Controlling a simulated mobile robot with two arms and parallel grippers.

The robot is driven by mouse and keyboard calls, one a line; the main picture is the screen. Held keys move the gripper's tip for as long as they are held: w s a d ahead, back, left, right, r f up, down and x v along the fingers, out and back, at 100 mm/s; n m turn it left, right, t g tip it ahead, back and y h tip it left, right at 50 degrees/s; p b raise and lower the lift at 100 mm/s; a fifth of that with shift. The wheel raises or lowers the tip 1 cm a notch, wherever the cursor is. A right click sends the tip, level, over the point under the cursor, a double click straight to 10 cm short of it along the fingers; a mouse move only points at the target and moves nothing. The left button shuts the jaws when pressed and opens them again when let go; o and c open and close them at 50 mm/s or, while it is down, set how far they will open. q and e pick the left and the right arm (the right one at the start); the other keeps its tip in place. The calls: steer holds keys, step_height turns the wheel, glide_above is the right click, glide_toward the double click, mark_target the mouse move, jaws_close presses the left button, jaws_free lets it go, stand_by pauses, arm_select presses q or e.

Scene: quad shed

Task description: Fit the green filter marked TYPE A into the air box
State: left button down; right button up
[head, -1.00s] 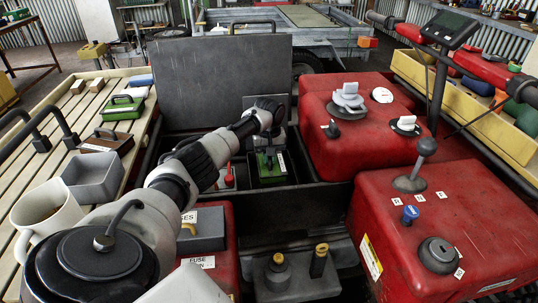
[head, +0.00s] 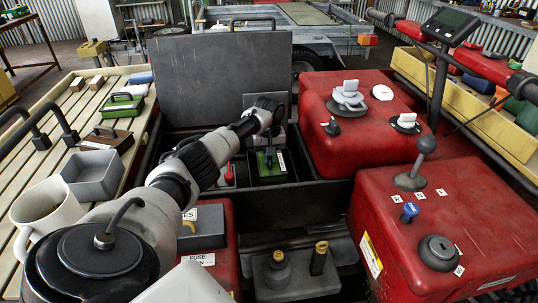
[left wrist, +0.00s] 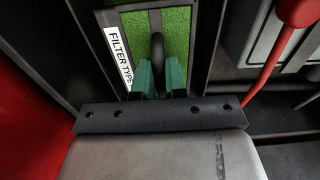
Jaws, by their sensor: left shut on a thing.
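The green filter (head: 266,166) has a dark frame and sits low in the black air box (head: 300,197), whose lid (head: 222,85) stands open behind. In the left wrist view the filter (left wrist: 177,30) shows a white label reading "FILTER TYPE"; the letter after that is hidden. My left gripper (head: 268,148) reaches down into the box. Its green fingertips (left wrist: 159,80) are shut on the filter's dark handle (left wrist: 157,52). The gripper hides part of the filter, and I cannot tell whether the filter is fully seated. My right gripper is not in view.
A red lever (left wrist: 268,75) stands close to the right of the filter in the left wrist view. Red body panels (head: 440,215) flank the box at right. Another green filter (head: 122,106) and a brown one (head: 107,141) lie on the slatted rack, near a grey tray (head: 95,175) and mug (head: 45,212).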

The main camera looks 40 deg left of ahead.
arm_select(q)
steer(key=shift+f+b, duration=0.65)
steer(key=shift+f, duration=1.15)
steer(key=shift+f+b, duration=0.4)
steer(key=shift+f, duration=0.4)
steer(key=shift+f, duration=0.1)
steer(key=c, duration=1.1)
jaws_free()
step_height(320, 180, up, 11)
steer(key=shift+f+p, duration=0.1)
steer(key=shift+p, duration=0.75)
